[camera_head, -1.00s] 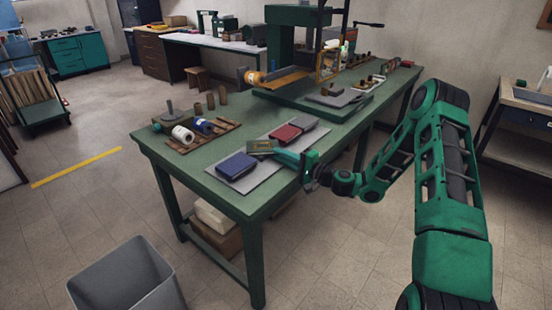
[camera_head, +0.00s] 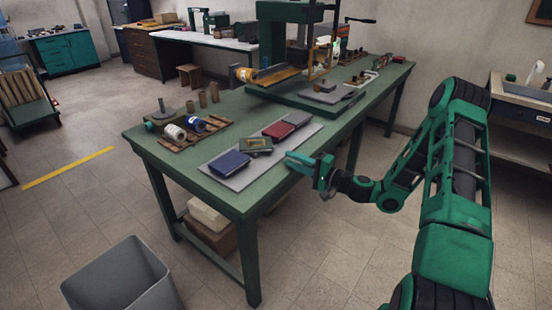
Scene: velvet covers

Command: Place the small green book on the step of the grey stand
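The small green book (camera_head: 257,144) lies flat between a blue book (camera_head: 230,163) and a red book (camera_head: 279,131). These lie in a row on a long, low grey slab (camera_head: 243,180), which looks like the grey stand; I cannot make out its step clearly. The green book is free of my gripper. My gripper (camera_head: 293,160) is right of the green book, over the table's front edge, with its fingers pointing left toward the books. It is empty and looks open, a short gap from the book.
A wooden rack (camera_head: 192,133) with a white roll and a blue roll is left of the books. A green press (camera_head: 285,50) stands behind on the green table (camera_head: 165,155). A grey bin (camera_head: 120,280) is on the floor at front left.

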